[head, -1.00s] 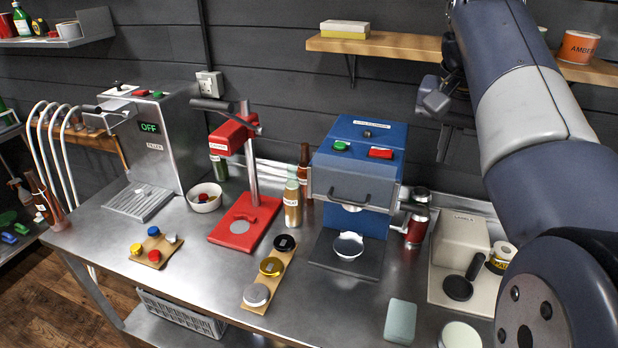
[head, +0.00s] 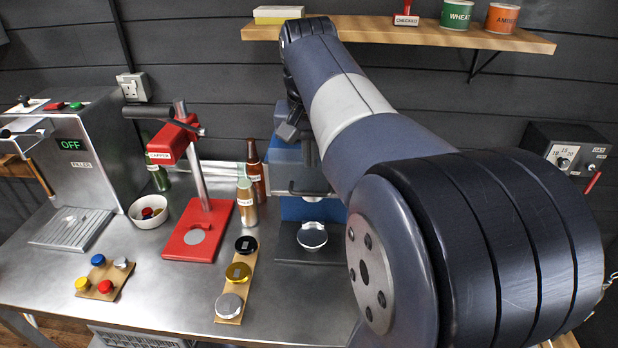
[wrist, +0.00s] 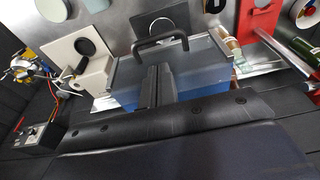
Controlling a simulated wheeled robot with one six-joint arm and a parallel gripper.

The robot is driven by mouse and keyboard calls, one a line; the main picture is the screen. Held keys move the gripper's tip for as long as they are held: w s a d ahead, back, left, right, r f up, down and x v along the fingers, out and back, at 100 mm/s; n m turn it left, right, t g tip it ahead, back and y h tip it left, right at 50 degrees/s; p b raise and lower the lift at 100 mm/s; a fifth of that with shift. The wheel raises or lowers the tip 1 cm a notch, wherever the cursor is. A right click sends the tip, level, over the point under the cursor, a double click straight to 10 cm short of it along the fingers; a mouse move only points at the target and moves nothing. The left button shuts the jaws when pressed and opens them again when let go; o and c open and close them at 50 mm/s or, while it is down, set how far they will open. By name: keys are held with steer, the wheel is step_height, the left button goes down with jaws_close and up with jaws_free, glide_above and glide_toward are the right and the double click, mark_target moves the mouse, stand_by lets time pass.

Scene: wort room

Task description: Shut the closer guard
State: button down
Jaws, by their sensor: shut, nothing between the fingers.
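The closer is the blue machine (head: 311,207), largely hidden behind my arm in the head view. Its guard, a grey see-through panel (wrist: 190,66), shows in the wrist view with a dark bar handle (wrist: 160,42) along its far edge. The handle (head: 309,190) also shows in the head view, above the silver round plate (head: 312,235) on the closer's base, with an open gap between them. My gripper (wrist: 156,70) is shut and empty, over the guard panel and just short of the handle. I cannot tell whether it touches the panel.
The red capper (head: 200,215) stands left of the closer, with two bottles (head: 247,201) between them. A cap board (head: 236,285) lies in front. A shelf (head: 400,32) runs above. A cream stand (wrist: 80,60) and a control box (wrist: 40,137) show in the wrist view.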

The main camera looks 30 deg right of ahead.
steer(key=shift+s+a+f, duration=0.1)
steer(key=shift+s+f, duration=0.05)
steer(key=shift+f, duration=1.2)
steer(key=shift+s+a+f, duration=0.1)
steer(key=shift+f, duration=1.2)
steer(key=shift+d, duration=0.1)
step_height(320, 180, down, 12)
steer(key=b, duration=0.7)
steer(key=shift+s, duration=0.15)
steer(key=shift+f, duration=0.1)
step_height(320, 180, up, 15)
steer(key=p, duration=0.4)
glide_above(311, 193)
steer(key=shift+s+a+f, duration=0.2)
steer(key=shift+s+a, duration=0.15)
steer(key=shift+s, duration=0.05)
